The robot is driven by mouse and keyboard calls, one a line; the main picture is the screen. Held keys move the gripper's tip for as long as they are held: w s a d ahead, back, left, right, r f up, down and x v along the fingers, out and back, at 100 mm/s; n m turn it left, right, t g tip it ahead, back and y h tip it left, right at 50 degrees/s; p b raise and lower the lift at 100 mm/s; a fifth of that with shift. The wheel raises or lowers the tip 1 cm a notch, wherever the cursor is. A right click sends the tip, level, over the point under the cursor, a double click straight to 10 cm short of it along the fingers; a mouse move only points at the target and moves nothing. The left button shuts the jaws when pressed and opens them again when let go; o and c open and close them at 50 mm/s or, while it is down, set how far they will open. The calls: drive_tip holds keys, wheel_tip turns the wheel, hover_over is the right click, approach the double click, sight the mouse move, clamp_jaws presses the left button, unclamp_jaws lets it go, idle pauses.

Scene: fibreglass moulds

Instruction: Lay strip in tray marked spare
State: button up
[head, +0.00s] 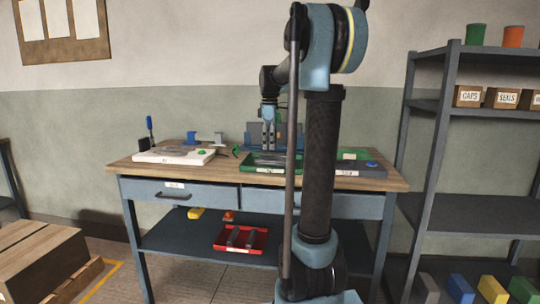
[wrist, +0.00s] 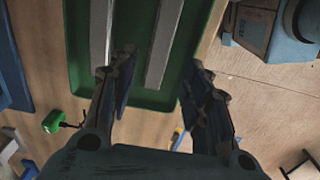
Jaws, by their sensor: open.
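My gripper (head: 268,141) points down over the green tray (head: 250,169) in the middle of the workbench. In the wrist view my gripper (wrist: 160,66) is open, with nothing between its pads. Below it, the green tray (wrist: 80,92) holds two long grey strips. One strip (wrist: 165,42) runs between the fingers' lines; the other strip (wrist: 100,30) lies by the left finger. The tray labels are too small to read.
A red tray (head: 222,246) with grey pieces lies on the lower shelf. A small green object (wrist: 53,122) lies beside the green tray. Blue fixtures (head: 205,138) stand at the bench's back. A shelving rack (head: 445,150) stands at right, and a wooden crate (head: 45,260) at left.

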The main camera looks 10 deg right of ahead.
drive_tip(key=shift+r, duration=2.3)
drive_tip(key=s+f+m+t, duration=0.1)
drive_tip(key=s+f+m, duration=0.4)
drive_tip(key=s, duration=0.5)
drive_tip(key=s+f+m, duration=0.2)
drive_tip(key=s+f, duration=0.5)
drive_tip(key=s, duration=0.3)
drive_tip(key=s+d+f+m+t, duration=0.1)
drive_tip(key=s+f+m, duration=0.6)
drive_tip(key=s+f, duration=0.7)
wheel_tip(320, 180, down, 3)
drive_tip(key=shift+s+d+r, duration=0.15)
drive_tip(key=shift+d, duration=0.05)
